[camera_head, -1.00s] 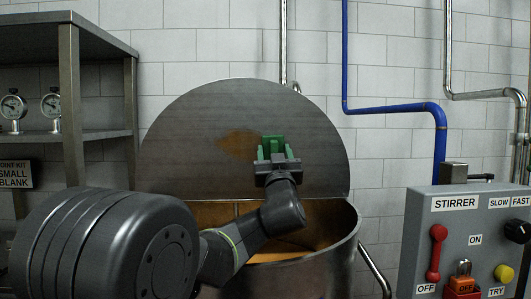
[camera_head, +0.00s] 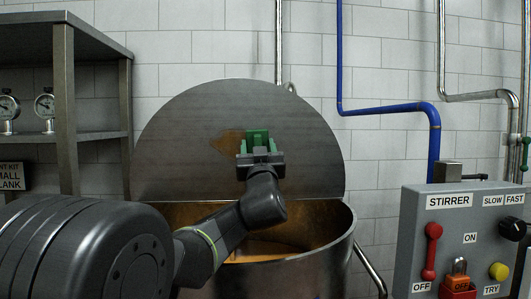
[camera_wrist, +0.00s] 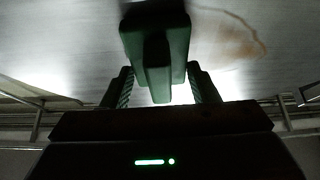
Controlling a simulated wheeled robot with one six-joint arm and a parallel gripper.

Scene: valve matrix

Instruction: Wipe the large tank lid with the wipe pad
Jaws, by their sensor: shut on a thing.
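The large tank lid (camera_head: 185,150) stands raised and upright behind the open tank, a grey metal half-disc in the head view. It carries a brown stain (camera_head: 227,143) left of its middle. My gripper (camera_head: 260,155) is shut on the green wipe pad (camera_head: 258,135), in front of the lid at the stain's right edge. In the wrist view, the pad (camera_wrist: 157,45) is between the fingers (camera_wrist: 160,88) and close to the lid. Whether it touches the lid is unclear. A curved brown mark (camera_wrist: 235,40) shows to its right there. The lid behind the pad is hidden.
The open tank (camera_head: 325,265) stands below the lid with orange-brown contents (camera_head: 262,248). A stirrer control panel (camera_head: 450,235) is at right, a metal shelf with gauges (camera_head: 65,60) at left. A blue pipe (camera_head: 390,107) runs along the tiled wall.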

